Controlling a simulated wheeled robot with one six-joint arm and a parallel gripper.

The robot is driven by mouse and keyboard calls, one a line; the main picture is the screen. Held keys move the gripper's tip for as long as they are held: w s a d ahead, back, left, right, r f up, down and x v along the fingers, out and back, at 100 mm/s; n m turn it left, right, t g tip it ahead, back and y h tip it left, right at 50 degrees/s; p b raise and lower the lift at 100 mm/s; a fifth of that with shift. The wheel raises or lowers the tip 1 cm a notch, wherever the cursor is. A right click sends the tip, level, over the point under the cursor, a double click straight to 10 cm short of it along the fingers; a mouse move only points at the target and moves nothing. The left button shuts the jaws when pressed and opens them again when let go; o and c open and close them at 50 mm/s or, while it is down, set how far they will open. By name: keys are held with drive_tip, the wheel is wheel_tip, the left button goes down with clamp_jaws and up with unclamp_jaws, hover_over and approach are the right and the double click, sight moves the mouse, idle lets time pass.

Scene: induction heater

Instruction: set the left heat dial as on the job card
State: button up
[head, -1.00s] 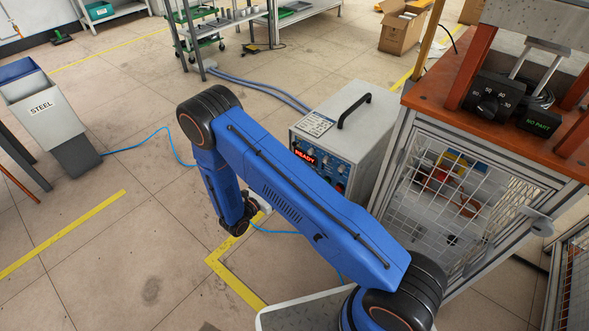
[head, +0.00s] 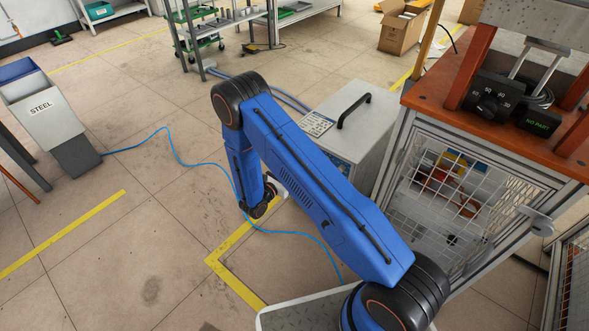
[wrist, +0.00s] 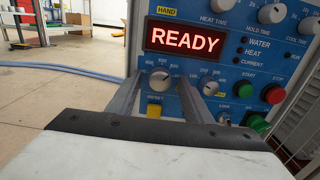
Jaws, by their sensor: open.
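The heater (head: 357,115) is a grey box with a blue front panel, mostly hidden behind my arm in the head view. In the wrist view its red display (wrist: 185,39) reads READY. The lower-left white dial (wrist: 160,81) sits below the display with a number scale around it; its exact setting is too small to read. My gripper (wrist: 160,88) is open, its two fingers reaching toward the panel on either side of this dial; contact cannot be told. A second dial (wrist: 208,86) is just right of the right finger. The job card (head: 318,123) lies on the heater top, its text unreadable.
A yellow button (wrist: 154,110) is below the left dial. Green (wrist: 243,90) and red (wrist: 274,94) buttons are at the right. An orange-topped bench (head: 436,95) stands right of the heater.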

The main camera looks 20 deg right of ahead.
drive_tip(key=c, duration=1.1)
drive_tip(key=shift+o, duration=0.2)
drive_tip(key=shift+n, duration=7.8)
